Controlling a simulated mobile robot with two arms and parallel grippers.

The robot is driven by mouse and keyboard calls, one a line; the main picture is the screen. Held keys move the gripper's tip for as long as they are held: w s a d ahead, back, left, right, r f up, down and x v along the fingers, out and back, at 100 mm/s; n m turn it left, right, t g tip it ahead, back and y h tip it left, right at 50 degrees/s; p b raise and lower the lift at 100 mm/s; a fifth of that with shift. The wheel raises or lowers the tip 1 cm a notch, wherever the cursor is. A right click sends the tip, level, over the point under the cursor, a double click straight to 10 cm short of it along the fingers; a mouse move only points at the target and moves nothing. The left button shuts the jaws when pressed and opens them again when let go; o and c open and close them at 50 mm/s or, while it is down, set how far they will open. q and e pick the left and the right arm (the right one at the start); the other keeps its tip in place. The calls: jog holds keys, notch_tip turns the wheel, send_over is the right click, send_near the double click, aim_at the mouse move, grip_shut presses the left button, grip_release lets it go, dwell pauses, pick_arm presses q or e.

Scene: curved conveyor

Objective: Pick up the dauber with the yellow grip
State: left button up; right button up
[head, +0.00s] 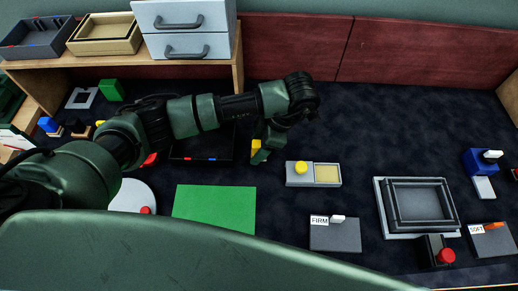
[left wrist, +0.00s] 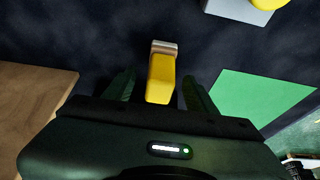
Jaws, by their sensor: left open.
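The dauber with the yellow grip (left wrist: 161,77) is between the two open fingers of my left gripper (left wrist: 160,90) in the left wrist view. Its grey-brown end points away from the palm, and a dark gap shows between the grip and each finger. In the head view a bit of its yellow (head: 256,145) shows beside my left gripper (head: 262,155), partly hidden by it. I cannot tell its height above the dark table. My right gripper is not in view.
A green sheet (head: 214,208) lies in front of the gripper. To the right are a grey box with a yellow knob (head: 301,168), a pad labelled FIRM (head: 335,237) and a grey framed tray (head: 420,207). A wooden shelf with drawers (head: 186,46) stands behind left.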

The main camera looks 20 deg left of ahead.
aim_at(255, 143)
pick_arm(q)
jog(key=shift+x, duration=1.15)
grip_shut()
jog(key=shift+r, duration=0.1)
jog(key=shift+w+r, duration=0.1)
jog(key=shift+r, duration=0.35)
notch_tip(255, 143, up, 19)
jog(key=p, duration=0.2)
